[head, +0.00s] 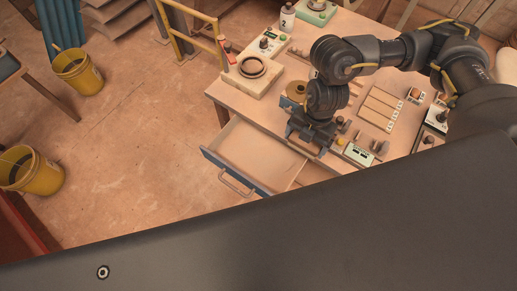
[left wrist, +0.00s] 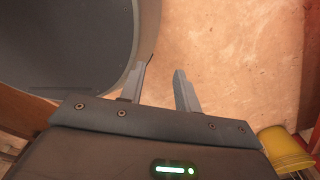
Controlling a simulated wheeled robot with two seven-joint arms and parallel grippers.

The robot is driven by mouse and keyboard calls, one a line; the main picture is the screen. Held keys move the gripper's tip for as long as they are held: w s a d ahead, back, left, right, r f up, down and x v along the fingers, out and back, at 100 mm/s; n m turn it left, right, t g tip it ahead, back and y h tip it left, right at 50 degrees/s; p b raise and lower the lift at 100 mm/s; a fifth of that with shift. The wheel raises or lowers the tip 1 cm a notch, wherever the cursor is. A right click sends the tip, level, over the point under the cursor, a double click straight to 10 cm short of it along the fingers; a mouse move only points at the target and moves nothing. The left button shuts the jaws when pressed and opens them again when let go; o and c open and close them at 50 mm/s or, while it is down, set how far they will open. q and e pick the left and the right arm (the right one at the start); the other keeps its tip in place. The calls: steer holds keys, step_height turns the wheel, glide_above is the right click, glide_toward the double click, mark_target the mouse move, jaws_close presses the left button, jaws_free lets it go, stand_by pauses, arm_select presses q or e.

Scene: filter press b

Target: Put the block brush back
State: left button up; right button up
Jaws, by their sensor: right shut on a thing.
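My right gripper (head: 308,147) is at the table's front edge, near the inner end of the open drawer (head: 232,182). It is shut on a small brown piece that looks like the block brush (head: 307,143); the fingers and wrist hide most of it. I cannot tell whether the piece touches anything below. The drawer is pulled out and its visible floor is bare. My left gripper (left wrist: 160,82) shows in the left wrist view, with its fingers apart and nothing between them, above the bare floor.
The wooden table (head: 228,93) holds a round ring on a block (head: 252,67), a slatted wooden tray (head: 381,108), a green-faced box (head: 358,154) and several small parts. Yellow buckets (head: 78,73) stand on the floor at left. The floor between is clear.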

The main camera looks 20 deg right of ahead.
steer(key=w+a+f, duration=0.4)
steer(key=a, duration=0.3)
glide_above(260, 155)
steer(key=d, duration=0.1)
step_height(260, 155, down, 5)
steer(key=shift+s+r, duration=0.1)
steer(key=shift+s, duration=0.05)
steer(key=shift+a+f, duration=0.25)
steer(key=f, duration=0.1)
steer(key=f+b, duration=0.1)
steer(key=f, duration=0.1)
steer(key=shift+w+a+f, duration=0.1)
steer(key=shift+w+a, duration=0.1)
arm_select(q)
steer(key=shift+w+f, duration=0.25)
steer(key=shift+w, duration=0.25)
steer(key=shift+w+f, duration=0.25)
steer(key=shift+w, duration=0.2)
arm_select(e)
steer(key=shift+f, duration=0.1)
steer(key=shift+f, duration=0.2)
steer(key=o, duration=0.7)
steer(key=shift+o, duration=0.2)
